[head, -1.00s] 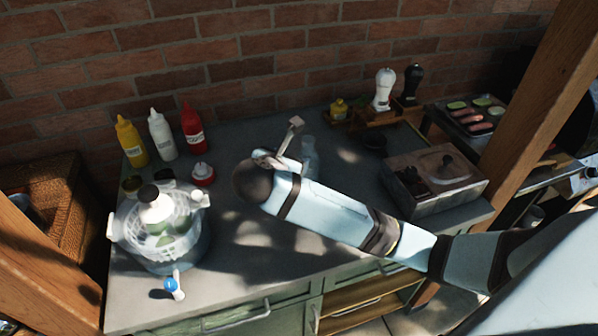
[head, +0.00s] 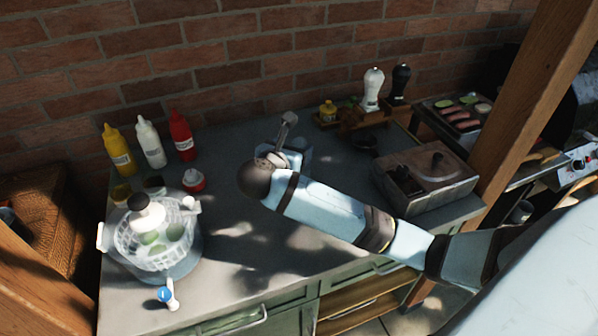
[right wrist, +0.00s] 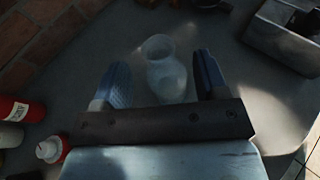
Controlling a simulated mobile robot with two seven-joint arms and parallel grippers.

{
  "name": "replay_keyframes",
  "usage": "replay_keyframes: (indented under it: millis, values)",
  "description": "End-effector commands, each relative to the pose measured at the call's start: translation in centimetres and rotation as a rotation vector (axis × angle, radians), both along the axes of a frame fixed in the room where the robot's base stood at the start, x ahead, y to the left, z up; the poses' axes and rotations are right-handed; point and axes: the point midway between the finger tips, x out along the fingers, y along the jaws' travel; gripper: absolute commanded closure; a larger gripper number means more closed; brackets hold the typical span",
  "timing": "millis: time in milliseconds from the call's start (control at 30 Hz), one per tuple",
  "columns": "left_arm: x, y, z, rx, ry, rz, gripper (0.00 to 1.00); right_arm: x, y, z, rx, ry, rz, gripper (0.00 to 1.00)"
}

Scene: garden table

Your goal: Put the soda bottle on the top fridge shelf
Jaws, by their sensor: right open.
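My right gripper (right wrist: 162,75) is open, with one blue-grey finger on each side of the picture's middle in the right wrist view. A clear glass vessel with a flared rim (right wrist: 166,72) stands upright on the counter, in line with the gap between the fingers. I cannot tell how deep it sits between them, and its lower part is hidden by the gripper's bar. No other soda bottle shows, so this may be it. In the head view my right forearm and wrist mostly cover that spot. The fridge and its top shelf are not in view, nor is my left gripper.
Yellow (head: 118,150), white (head: 150,142) and red (head: 182,135) squeeze bottles stand at the back left. A salad spinner (head: 160,240) stands at the front left. A metal box (head: 425,180) is at the right. The counter's middle front is clear.

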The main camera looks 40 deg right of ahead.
Motion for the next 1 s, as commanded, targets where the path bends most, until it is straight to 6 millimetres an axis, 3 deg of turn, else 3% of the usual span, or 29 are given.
replay_keyframes:
  millis: [233,533,567,833,1000]
  values:
    - [0.0,0.0,0.2,0.000,0.000,0.000,0.64,1.9,-2.9,-1.2,-0.002,0.001,-0.003,0.33]
    - [0.0,0.0,0.1,0.000,0.000,0.000,0.64,2.2,-3.5,-1.4,0.000,0.000,0.000,0.33]
    - [0.0,0.0,0.1,0.000,0.000,0.000,0.64,2.2,-3.5,-1.4,0.000,0.000,0.000,0.35]
    - [0.0,0.0,0.1,0.001,0.002,0.001,0.64,2.2,-3.5,-1.4,0.000,0.000,0.000,0.97]
    - [0.0,0.0,0.0,0.001,0.002,0.001,0.64,2.2,-3.5,-1.3,0.000,-0.001,0.000,1.00]
